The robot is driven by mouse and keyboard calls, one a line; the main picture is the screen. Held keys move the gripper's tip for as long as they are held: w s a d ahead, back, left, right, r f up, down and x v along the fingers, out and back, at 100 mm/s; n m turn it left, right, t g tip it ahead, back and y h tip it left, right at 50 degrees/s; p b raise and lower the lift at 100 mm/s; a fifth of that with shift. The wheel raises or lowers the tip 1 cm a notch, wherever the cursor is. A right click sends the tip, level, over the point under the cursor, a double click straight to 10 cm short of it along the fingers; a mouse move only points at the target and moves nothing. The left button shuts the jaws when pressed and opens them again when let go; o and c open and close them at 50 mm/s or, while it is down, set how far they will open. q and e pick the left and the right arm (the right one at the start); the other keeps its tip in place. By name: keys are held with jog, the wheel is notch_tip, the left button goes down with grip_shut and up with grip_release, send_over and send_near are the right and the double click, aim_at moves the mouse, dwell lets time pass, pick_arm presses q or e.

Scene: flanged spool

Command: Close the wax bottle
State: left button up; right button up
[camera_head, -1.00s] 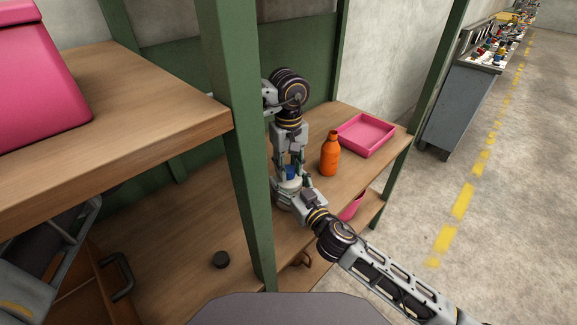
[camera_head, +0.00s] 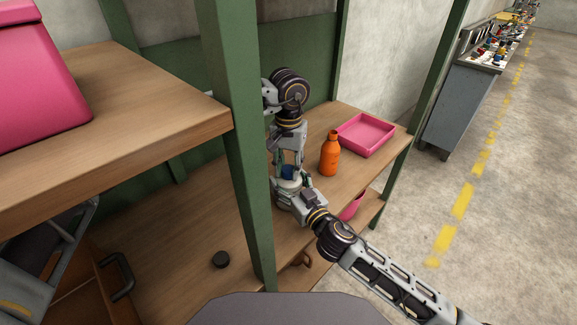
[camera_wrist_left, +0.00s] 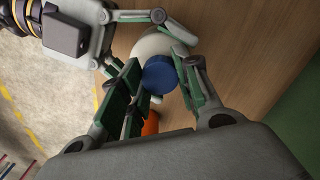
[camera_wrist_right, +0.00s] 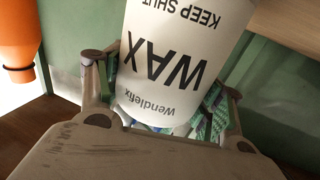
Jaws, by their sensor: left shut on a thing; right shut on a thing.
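The white wax bottle (camera_wrist_right: 175,60), lettered WAX and KEEP SHUT, is held by my right gripper (camera_wrist_right: 158,105), whose fingers close around its body. In the head view the bottle (camera_head: 288,185) is mostly hidden by my arms and shows only in part. A blue cap (camera_wrist_left: 160,75) sits at the top of the bottle in the left wrist view. My left gripper (camera_wrist_left: 163,82) has its green-padded fingers shut on the cap from above. In the head view the blue cap (camera_head: 288,172) shows as a small patch. The frames do not show how tightly it is seated.
An orange bottle (camera_head: 330,155) stands on the workbench just right of my grippers, with a pink tray (camera_head: 366,136) behind it. A wooden shelf (camera_head: 150,95) overhangs at left.

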pick_arm(q)
jog(key=m, duration=0.7)
dwell(0.3)
jog(key=o, duration=0.6)
jog(key=shift+r, duration=2.25)
